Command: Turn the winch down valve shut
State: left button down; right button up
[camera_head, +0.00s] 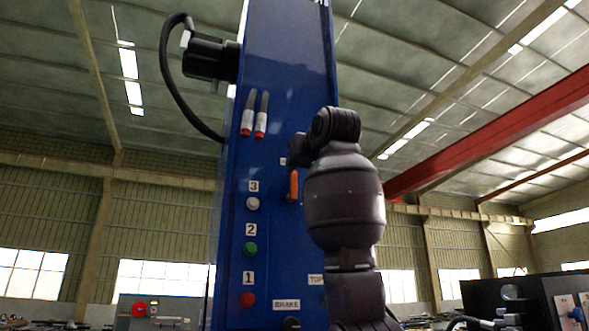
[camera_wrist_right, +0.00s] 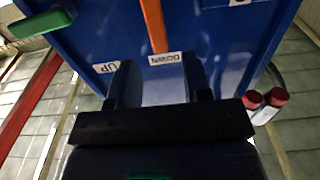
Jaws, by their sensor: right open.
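The winch down valve has an orange lever handle (camera_head: 294,186) on the face of the blue crane column, hanging vertically beside my right arm. In the right wrist view the orange handle (camera_wrist_right: 153,24) points at the DOWN label (camera_wrist_right: 165,58). My right gripper (camera_wrist_right: 158,66) is open and empty. Its two fingers are on either side of the DOWN label, and the handle's end lines up with the gap between them. I cannot tell how far the fingers are from the panel. In the head view my right gripper (camera_head: 299,150) is just above the handle, partly hidden by its wrist.
A green lever handle (camera_wrist_right: 42,24) is at the left in the wrist view, near the UP label (camera_wrist_right: 103,68). Two red-capped hose fittings (camera_head: 254,125) hang above left of my gripper. White, green and red buttons (camera_head: 250,249) run down the column (camera_head: 285,50).

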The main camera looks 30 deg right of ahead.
aim_at(294, 173)
jog(key=shift+p+x, duration=0.65)
jog(key=shift+x, duration=1.7)
jog(key=shift+c, duration=0.4)
grip_shut()
